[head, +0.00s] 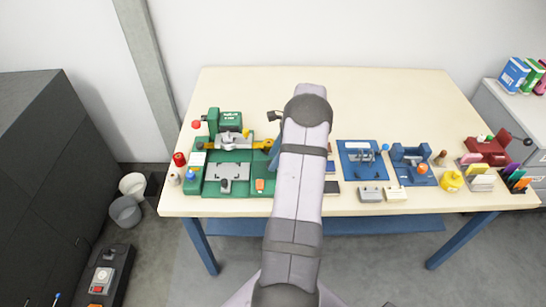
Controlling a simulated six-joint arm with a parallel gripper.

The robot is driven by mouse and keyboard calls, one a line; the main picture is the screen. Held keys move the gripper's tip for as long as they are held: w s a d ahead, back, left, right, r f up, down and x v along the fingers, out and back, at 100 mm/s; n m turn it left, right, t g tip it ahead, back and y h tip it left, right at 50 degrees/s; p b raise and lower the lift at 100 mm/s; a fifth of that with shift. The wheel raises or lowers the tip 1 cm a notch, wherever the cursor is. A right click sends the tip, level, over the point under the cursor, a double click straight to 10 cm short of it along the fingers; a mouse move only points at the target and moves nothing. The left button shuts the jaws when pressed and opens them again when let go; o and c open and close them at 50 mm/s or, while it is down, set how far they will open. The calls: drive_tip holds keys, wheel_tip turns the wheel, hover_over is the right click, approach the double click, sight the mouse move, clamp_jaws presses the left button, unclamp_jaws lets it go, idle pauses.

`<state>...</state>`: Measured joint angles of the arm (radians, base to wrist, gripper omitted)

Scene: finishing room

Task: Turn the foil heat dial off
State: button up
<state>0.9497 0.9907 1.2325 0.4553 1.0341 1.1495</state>
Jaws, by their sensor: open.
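The green machine (230,122) stands at the left of the table, on a green base with a grey plate (227,170). It has a small lettered panel on its upright. A black knob (225,185) sits at the front of the base, with an orange part (260,184) to its right. I cannot tell which part is the foil heat dial or how it is set. My gripper (272,116) seems to be the small dark part left of my arm's end, above and right of the machine. It is open and apart from the knob. My arm hides part of the table's middle.
Red (180,159) and blue knobbed items stand at the table's left edge. Blue tools (362,158), a yellow item (451,181) and card and pen holders (517,181) line the right front. The back of the table (390,95) is clear. Bins stand on the floor at left.

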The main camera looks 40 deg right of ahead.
drive_tip(key=shift+w+a+f, duration=0.2)
drive_tip(key=shift+f, duration=0.45)
drive_tip(key=shift+c, duration=0.6)
drive_tip(key=c, duration=0.9)
drive_tip(key=shift+n, duration=0.3)
drive_tip(key=n+b, duration=0.1)
drive_tip(key=n, duration=0.1)
drive_tip(key=n+g+y+b, duration=0.1)
drive_tip(key=n, duration=0.1)
drive_tip(key=shift+w+d+f+g+b, duration=0.1)
drive_tip(key=shift+w+f+g+b, duration=0.1)
drive_tip(key=shift+g+b, duration=0.15)
drive_tip(key=shift+w+r+n+g+b, duration=0.15)
drive_tip(key=shift+n+g+b, duration=0.5)
drive_tip(key=shift+n, duration=1.45)
drive_tip(key=shift+r, duration=0.1)
